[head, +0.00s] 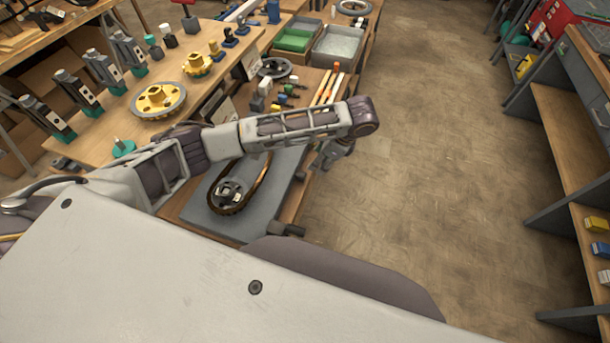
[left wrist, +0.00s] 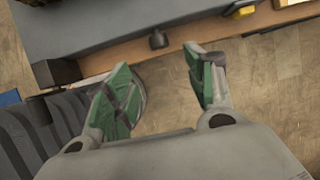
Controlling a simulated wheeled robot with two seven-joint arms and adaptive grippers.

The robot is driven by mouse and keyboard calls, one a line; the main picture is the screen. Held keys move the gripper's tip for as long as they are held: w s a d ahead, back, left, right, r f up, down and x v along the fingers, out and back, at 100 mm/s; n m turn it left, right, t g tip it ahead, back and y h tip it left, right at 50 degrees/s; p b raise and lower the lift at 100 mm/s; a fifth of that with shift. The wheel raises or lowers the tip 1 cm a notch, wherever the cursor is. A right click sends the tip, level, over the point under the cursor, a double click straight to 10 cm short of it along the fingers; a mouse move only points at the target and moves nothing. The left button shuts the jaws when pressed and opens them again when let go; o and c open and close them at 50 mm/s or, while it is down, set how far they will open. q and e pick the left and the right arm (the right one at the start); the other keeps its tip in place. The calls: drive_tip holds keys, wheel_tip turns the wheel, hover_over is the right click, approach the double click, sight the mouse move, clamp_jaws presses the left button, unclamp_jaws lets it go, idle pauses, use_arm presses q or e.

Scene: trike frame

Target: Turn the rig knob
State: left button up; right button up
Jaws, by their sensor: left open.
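The rig is a grey plate (head: 225,226) with a chain loop (head: 262,180) around a sprocket, on a wooden bench. In the left wrist view a small dark knob (left wrist: 158,40) sticks out from the bench-side edge of the grey plate (left wrist: 120,18). A larger dark cylinder (head: 288,229) sits at the plate's near corner; it also shows in the left wrist view (left wrist: 55,73). My left gripper (left wrist: 165,80) is open and empty, its green-padded fingers apart, with the small knob ahead between them. In the head view the left gripper (head: 336,154) hangs off the bench's right side.
Tools with orange and white handles (head: 328,88) and small coloured parts lie behind my left arm. A green bin (head: 295,40) stands farther back. Another bench holds a yellow gear (head: 158,100). Open floor (head: 440,170) lies to the right, before a shelf unit.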

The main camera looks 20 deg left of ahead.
sight(305, 175)
use_arm(q)
drive_tip(key=shift+f, duration=0.1)
drive_tip(key=p+x, duration=0.1)
drive_tip(key=x, duration=1)
drive_tip(key=shift+a+f, duration=0.1)
drive_tip(key=shift+f, duration=0.1)
drive_tip(key=shift+x, duration=1.05)
drive_tip(key=shift+c, duration=0.5)
drive_tip(key=c, duration=0.9)
drive_tip(key=shift+c, duration=0.2)
drive_tip(key=shift+w+g+p, duration=0.15)
drive_tip(key=shift+g+p, duration=0.5)
drive_tip(key=shift+g, duration=0.05)
drive_tip(key=o, duration=1)
